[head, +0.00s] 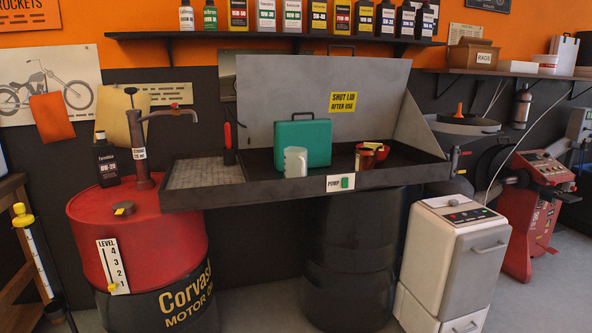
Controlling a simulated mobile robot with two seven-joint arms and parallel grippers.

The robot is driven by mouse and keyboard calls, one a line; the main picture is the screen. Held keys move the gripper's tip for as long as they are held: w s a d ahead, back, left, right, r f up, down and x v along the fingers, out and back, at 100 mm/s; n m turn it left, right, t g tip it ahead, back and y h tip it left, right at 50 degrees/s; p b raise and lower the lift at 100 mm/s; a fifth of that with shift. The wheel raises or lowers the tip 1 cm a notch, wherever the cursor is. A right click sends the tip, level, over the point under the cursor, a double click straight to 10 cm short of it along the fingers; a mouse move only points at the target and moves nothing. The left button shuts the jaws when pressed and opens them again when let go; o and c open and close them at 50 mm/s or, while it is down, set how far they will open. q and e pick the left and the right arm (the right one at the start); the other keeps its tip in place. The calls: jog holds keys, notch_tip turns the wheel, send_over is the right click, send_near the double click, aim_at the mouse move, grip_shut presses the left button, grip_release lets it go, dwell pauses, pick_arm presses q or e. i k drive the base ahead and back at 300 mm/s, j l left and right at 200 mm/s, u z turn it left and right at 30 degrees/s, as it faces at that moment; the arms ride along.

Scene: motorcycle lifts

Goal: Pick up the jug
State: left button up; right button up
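A pale, translucent jug (295,162) stands upright in the shallow dark basin of the parts washer (250,192), near its front edge. It is in front of a teal case (318,138) with a dark handle and overlaps its lower left part in the picture. I cannot tell whether the jug and the case touch. The jug's handle is not clear at this size. Neither of my grippers is in the head view.
Right of the jug are a brown can (364,160) and a red bowl (374,149). A red-handled brush (228,139) stands left. The raised lid (290,90) is behind. A red drum (145,240) and a white cabinet (452,255) flank the washer.

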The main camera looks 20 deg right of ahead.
aim_at(295, 158)
jog(key=i+l+z, duration=0.1)
jog(key=i+l, duration=0.15)
jog(key=i, duration=0.15)
jog(key=i+l+z, duration=0.1)
jog(key=i+l, duration=0.15)
jog(key=i, duration=0.15)
